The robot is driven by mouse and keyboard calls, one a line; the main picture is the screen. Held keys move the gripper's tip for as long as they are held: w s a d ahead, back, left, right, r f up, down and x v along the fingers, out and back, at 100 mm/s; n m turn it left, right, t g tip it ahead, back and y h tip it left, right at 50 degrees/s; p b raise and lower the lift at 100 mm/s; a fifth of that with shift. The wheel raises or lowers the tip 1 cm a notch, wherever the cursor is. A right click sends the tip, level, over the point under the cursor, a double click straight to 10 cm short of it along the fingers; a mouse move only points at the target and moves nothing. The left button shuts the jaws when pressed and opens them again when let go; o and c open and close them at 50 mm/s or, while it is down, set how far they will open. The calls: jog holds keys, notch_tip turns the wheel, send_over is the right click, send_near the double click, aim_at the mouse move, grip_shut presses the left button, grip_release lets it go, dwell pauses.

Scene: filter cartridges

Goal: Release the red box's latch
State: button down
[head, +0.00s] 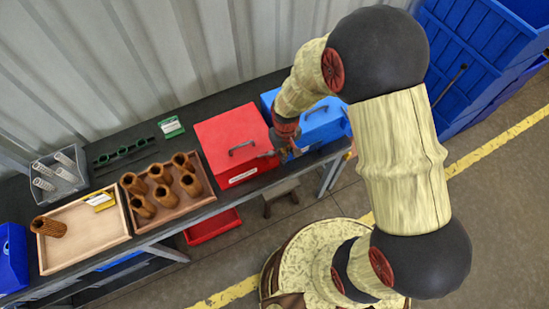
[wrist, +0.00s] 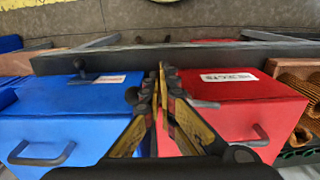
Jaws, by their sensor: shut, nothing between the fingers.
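The red box (head: 232,138) stands on the dark bench with its lid down and a dark handle (head: 242,146) on top. In the wrist view the red box (wrist: 235,115) fills the right side, with a white label (wrist: 229,76) on its front. My gripper (head: 280,152) is at the box's right front corner. In the wrist view my gripper (wrist: 161,72) is shut and empty, its fingers pointing past the red box's edge beside the blue box. A small grey part (wrist: 203,103) shows on the red box beside the fingers. I cannot tell if it is the latch.
A blue box (head: 322,122) stands close on the right, leaving a narrow gap. Left of the red box are a wooden tray of brown cartridges (head: 170,213), a lighter tray (head: 75,262) and a clear bin (head: 46,187). A red bin (head: 213,228) sits below the bench.

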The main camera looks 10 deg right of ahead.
jog(key=shift+w, duration=0.15)
jog(key=shift+s+d+r, duration=0.1)
jog(key=shift+s+d, duration=0.15)
jog(key=shift+s, duration=0.15)
dwell(0.4)
notch_tip(320, 180, up, 8)
jog(key=p, duration=0.5)
jog(key=shift+s, duration=0.1)
dwell(0.4)
jog(key=s+d+r+m+t+b, duration=0.1)
jog(key=s+d+r+t+b, duration=0.1)
jog(key=s+r+b, duration=0.5)
jog(key=s+d+r+m+t+b, duration=0.2)
jog(key=s+r+b, duration=0.5)
jog(key=b, duration=0.4)
jog(key=shift+d+t+b, duration=0.4)
jog(key=shift+d+t, duration=0.4)
jog(key=shift+d, duration=0.45)
